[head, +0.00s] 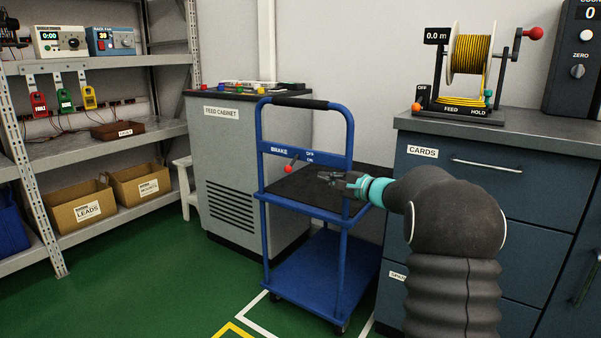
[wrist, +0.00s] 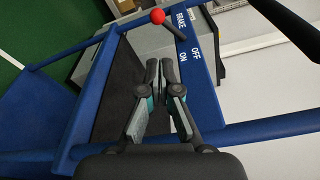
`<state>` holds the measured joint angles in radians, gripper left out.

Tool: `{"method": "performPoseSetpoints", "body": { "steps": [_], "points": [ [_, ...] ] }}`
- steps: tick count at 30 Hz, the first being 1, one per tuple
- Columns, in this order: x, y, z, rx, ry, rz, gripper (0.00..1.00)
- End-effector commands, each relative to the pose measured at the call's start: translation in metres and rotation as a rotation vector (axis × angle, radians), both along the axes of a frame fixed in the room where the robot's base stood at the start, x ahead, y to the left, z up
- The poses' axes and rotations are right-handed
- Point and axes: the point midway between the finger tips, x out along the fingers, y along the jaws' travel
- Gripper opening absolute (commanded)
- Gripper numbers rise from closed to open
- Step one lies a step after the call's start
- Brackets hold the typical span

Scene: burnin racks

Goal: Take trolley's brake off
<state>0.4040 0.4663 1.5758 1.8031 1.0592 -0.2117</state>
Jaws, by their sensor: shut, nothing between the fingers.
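The blue trolley (head: 322,275) stands on the floor between the grey cabinet and the blue drawers. Its brake panel (head: 328,161) is marked BRAKE, OFF and ON, and also shows in the wrist view (wrist: 204,85). The brake lever's red knob (head: 288,168) hangs down and left of the panel's lettering. In the wrist view the knob (wrist: 158,16) is at the top, beyond my fingertips. My gripper (head: 324,177) is shut and empty, just below the panel and right of the knob. It is apart from the knob. In the wrist view its fingers (wrist: 160,62) point toward the lever side.
The trolley's push handle (head: 300,103) and right post (head: 346,190) stand close to my arm. The feed cabinet (head: 230,150) is behind left, the drawers (head: 470,185) with a cable reel (head: 468,55) at right. Green floor (head: 150,285) is free at left.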

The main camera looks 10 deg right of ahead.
Motion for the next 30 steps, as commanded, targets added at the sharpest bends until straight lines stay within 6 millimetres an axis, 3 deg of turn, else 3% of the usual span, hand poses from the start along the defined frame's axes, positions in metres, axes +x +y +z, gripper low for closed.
{"method": "performPoseSetpoints", "body": {
  "steps": [14, 30],
  "points": [
    [0.006, 0.006, -0.001, -0.008, -0.002, 0.006, 0.00],
    [0.072, 0.052, -0.005, -0.009, 0.000, 0.004, 0.00]
  ]
}}
